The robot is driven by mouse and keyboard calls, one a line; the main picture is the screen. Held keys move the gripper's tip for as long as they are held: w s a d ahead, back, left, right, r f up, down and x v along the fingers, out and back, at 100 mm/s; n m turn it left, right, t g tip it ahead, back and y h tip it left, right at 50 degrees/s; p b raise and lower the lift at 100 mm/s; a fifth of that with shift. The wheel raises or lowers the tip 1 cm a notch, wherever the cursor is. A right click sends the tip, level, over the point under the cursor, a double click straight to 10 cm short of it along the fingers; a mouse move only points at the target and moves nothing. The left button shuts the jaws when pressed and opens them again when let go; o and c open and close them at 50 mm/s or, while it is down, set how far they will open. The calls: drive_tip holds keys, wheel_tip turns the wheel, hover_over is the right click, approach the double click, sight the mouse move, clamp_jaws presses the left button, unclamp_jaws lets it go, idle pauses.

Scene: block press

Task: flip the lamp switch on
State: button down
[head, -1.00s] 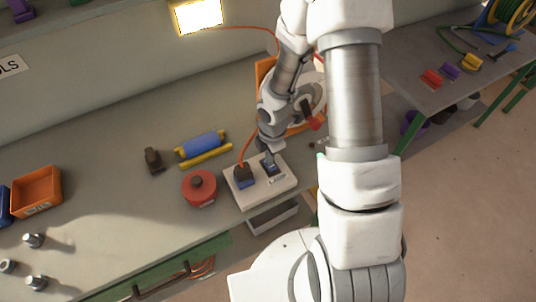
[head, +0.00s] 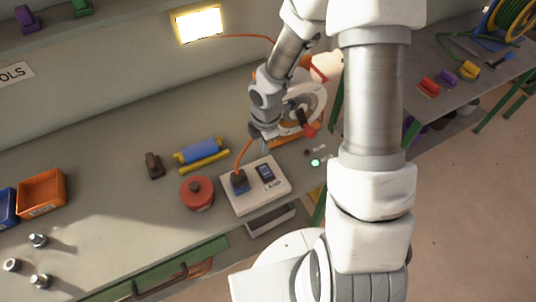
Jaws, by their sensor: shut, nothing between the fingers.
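The lamp switch (head: 265,173) is a dark rocker on a pale switch box (head: 256,197) near the bench's front edge. A plug (head: 239,182) with an orange cord sits to its left on the same box. The lamp (head: 200,24) on the back wall glows bright white-yellow. My gripper (head: 264,147) is shut and empty, raised just behind the switch box and apart from the switch. Its fingertips are small in the picture.
A red round thing (head: 197,193) stands left of the box, with a blue and yellow roller (head: 201,152) behind it. Orange bin (head: 41,192) and bolts lie at left.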

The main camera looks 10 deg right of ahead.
drive_tip(key=r, duration=0.5)
drive_tip(key=shift+w+a+r+p, duration=0.2)
drive_tip(key=shift+w+r+p, duration=0.1)
drive_tip(key=shift+w+r, duration=0.1)
drive_tip(key=s+d+r+m+t+h+b, duration=0.1)
drive_tip(key=s+d+r+m, duration=0.15)
drive_tip(key=r+m, duration=0.35)
drive_tip(key=s+d+r+m+t+h+b, duration=0.15)
drive_tip(key=s+r+m, duration=0.25)
drive_tip(key=r, duration=0.4)
drive_tip(key=s+r+m+t+y+b, duration=0.1)
drive_tip(key=s+r+m, duration=0.2)
drive_tip(key=s+m, duration=0.2)
drive_tip(key=s+a+r+m+t+y+b, duration=0.1)
drive_tip(key=s+r+m, duration=0.2)
drive_tip(key=s+m, duration=0.2)
drive_tip(key=shift+s+a+m, duration=0.15)
drive_tip(key=shift+s+m, duration=0.15)
drive_tip(key=shift+s, duration=0.1)
